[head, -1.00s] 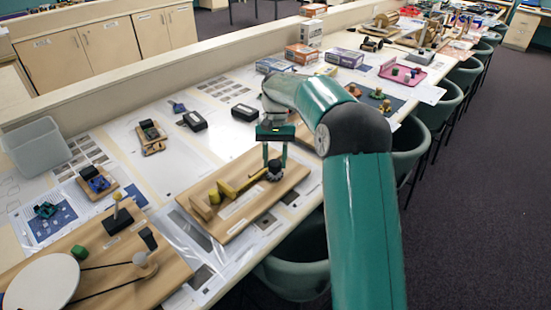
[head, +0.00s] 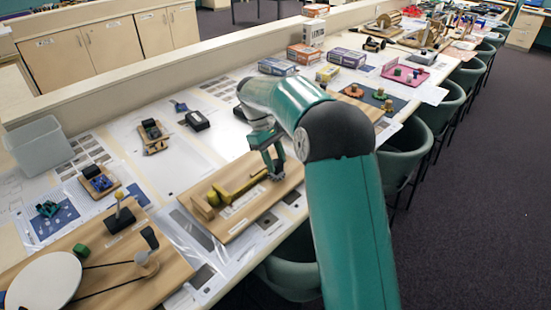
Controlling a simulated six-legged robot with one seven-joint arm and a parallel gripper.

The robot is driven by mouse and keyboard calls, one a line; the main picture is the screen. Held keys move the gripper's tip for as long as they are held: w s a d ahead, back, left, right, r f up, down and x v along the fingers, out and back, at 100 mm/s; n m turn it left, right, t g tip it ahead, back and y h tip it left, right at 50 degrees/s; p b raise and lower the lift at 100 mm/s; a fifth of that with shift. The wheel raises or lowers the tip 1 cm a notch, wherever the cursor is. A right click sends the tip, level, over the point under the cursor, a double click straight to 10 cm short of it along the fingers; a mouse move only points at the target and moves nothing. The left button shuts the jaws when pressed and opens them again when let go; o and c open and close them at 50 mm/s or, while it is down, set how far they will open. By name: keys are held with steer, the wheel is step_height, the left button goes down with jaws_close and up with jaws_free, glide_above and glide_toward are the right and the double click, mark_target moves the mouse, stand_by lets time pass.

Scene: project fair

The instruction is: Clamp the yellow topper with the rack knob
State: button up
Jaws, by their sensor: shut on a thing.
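A wooden board (head: 240,219) on the table carries the rack mechanism. A small yellow topper (head: 213,198) sits near the board's left end, beside an upright tan block (head: 202,207). Whether the bar touches the topper is too small to tell. My gripper (head: 274,168) points down over that end, shut on the knob, which its fingers mostly hide.
Another board with a white disc (head: 44,283) and a belt lies at front left. A grey bin (head: 38,146) stands at the left. Small boxes (head: 197,120) and models lie behind the board. Green chairs (head: 290,266) stand along the table's near edge.

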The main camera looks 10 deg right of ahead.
steer(key=n+t, duration=0.1)
steer(key=n, duration=0.2)
steer(key=n+t+h, duration=0.1)
steer(key=n, duration=0.2)
steer(key=shift+s+a, duration=0.1)
steer(key=shift+n, duration=0.3)
steer(key=o, duration=1)
steer(key=shift+a+v, duration=0.15)
steer(key=shift+v, duration=3.3)
steer(key=shift+a+v, duration=0.1)
steer(key=shift+v, duration=3.3)
steer(key=shift+s, duration=0.1)
